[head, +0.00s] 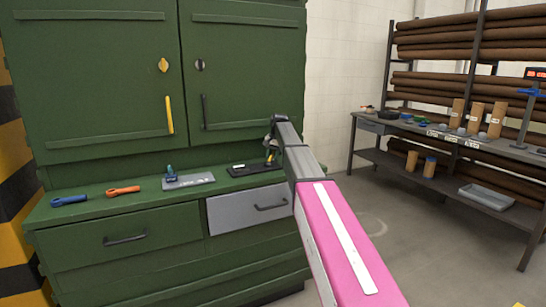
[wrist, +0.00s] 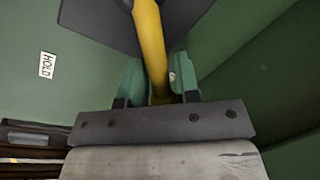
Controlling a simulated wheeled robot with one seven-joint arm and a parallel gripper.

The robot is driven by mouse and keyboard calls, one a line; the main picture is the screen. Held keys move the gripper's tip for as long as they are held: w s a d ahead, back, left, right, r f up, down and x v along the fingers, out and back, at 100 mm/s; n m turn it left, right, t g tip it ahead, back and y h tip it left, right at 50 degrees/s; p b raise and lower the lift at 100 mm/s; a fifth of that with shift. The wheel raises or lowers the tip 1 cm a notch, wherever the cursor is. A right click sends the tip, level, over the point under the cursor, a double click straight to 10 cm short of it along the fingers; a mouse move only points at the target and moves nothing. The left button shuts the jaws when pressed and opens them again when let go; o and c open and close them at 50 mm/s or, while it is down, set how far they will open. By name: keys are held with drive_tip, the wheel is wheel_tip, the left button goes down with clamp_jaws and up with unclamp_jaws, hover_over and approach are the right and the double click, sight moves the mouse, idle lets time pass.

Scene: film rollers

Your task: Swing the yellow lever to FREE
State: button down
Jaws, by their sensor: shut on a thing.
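The yellow lever (wrist: 150,40) runs up the middle of the wrist view, between the two green fingers of my gripper (wrist: 156,82). The fingers are shut on the lever. In the head view my gripper (head: 268,148) is low over a dark plate (head: 245,171) on the cabinet's ledge, and a small bit of the lever (head: 271,159) shows there. A white HOLD label (wrist: 47,65) is left of the lever in the wrist view. No FREE label is readable, and the lever's base is out of sight.
The green cabinet (head: 90,70) has a yellow door handle (head: 169,114). A blue tool (head: 70,200), an orange tool (head: 122,191) and a grey plate (head: 188,181) lie on the ledge. A grey drawer (head: 248,208) is below. A workbench (head: 450,138) stands right, across open floor.

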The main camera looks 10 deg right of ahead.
drive_tip(key=shift+w, duration=0.1)
drive_tip(key=c, duration=1.1)
unclamp_jaws()
drive_tip(key=shift+o, duration=0.2)
wheel_tip(320, 180, up, 11)
drive_tip(key=d, duration=0.2)
drive_tip(key=shift+s+f, duration=0.15)
drive_tip(key=shift+s, duration=0.3)
